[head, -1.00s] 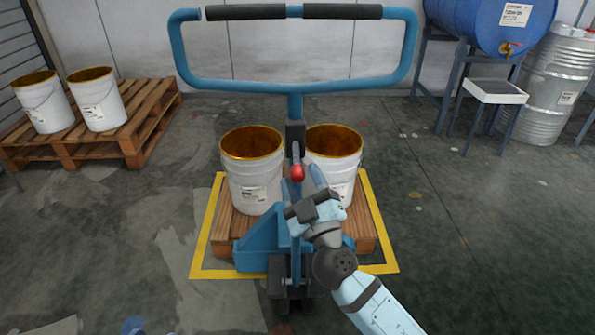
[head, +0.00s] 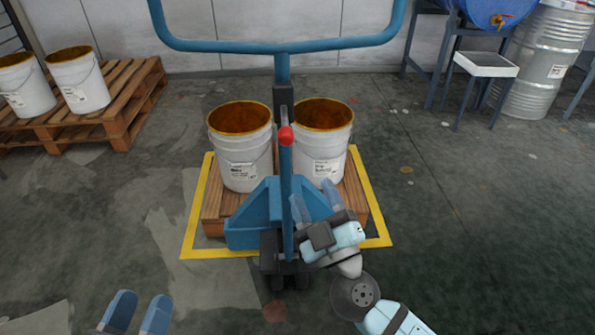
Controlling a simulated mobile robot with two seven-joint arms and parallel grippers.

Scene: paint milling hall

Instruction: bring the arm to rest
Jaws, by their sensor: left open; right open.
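My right arm comes in from the lower right, and its gripper (head: 316,206) is open and empty. It is in front of the blue pallet truck (head: 250,220), just right of the truck's upright post in the picture; I cannot tell whether it touches. The red-tipped lever (head: 285,136) on the post stands above and left of it, apart from the fingers. My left gripper (head: 138,314) shows only its two blue fingertips at the bottom edge, spread apart and empty over the floor.
Two white buckets (head: 241,160) (head: 323,150) stand on a wooden pallet (head: 213,212) inside a yellow floor outline (head: 195,210). The blue handle bar (head: 225,45) spans the top. Another pallet (head: 120,122) with two buckets is at left. A drum (head: 540,60) and a small stand (head: 487,64) are at right. Floor on the right is clear.

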